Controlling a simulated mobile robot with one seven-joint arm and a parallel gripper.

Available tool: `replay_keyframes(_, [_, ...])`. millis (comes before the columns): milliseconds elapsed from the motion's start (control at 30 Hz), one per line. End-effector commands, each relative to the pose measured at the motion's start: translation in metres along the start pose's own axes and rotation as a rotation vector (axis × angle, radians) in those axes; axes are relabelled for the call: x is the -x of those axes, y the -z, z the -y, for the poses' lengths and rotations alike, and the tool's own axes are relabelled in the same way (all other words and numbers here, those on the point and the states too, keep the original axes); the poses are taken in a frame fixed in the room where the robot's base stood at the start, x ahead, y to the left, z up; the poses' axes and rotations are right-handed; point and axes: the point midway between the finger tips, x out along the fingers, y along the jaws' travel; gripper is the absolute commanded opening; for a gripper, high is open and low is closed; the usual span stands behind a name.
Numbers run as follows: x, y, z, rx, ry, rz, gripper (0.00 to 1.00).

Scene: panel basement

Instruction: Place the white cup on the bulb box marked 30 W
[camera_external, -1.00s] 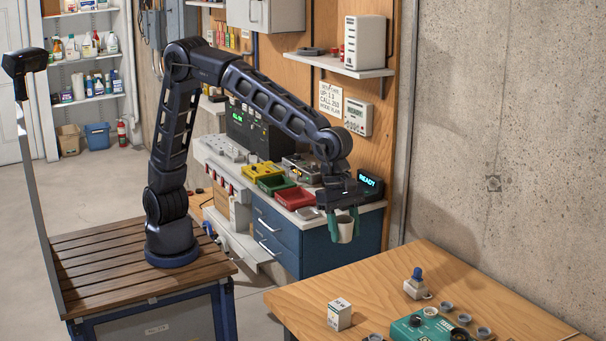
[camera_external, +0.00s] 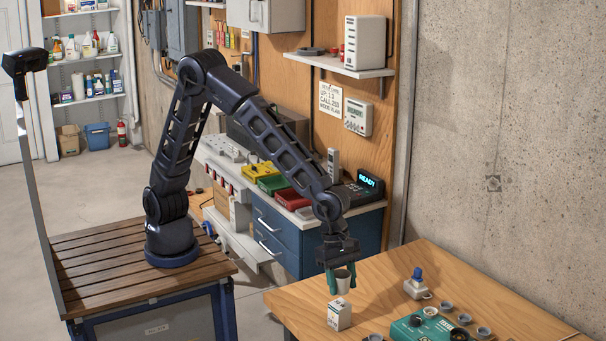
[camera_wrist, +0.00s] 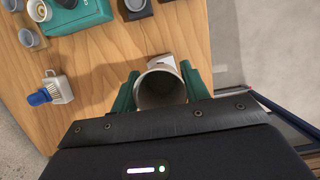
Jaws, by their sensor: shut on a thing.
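The white cup (camera_external: 343,280) is held upright between the two green fingers of my gripper (camera_external: 341,281). In the wrist view my gripper (camera_wrist: 160,90) is shut on the cup (camera_wrist: 161,88), and its open mouth faces the camera. The small white bulb box (camera_external: 339,315) stands on the wooden table, just below the cup in the external view. The marking on the box is too small to read surely. In the wrist view a corner of the box (camera_wrist: 161,61) shows past the cup's rim, and the cup hides the rest. A gap between cup and box cannot be measured.
A teal device (camera_external: 425,327) with several small grey cups around it sits at the table's front right. The wooden table (camera_external: 480,280) is bare around the box's right side.

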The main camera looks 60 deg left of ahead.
Motion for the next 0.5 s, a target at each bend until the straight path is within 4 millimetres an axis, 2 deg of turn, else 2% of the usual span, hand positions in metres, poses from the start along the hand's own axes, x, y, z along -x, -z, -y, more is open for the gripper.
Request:
replay_keyframes(267, [-0.034,0.011,0.000,0.001,0.001,-0.002,0.24])
replay_keyframes(500, [-0.036,0.011,0.000,0.001,0.000,0.000,0.24])
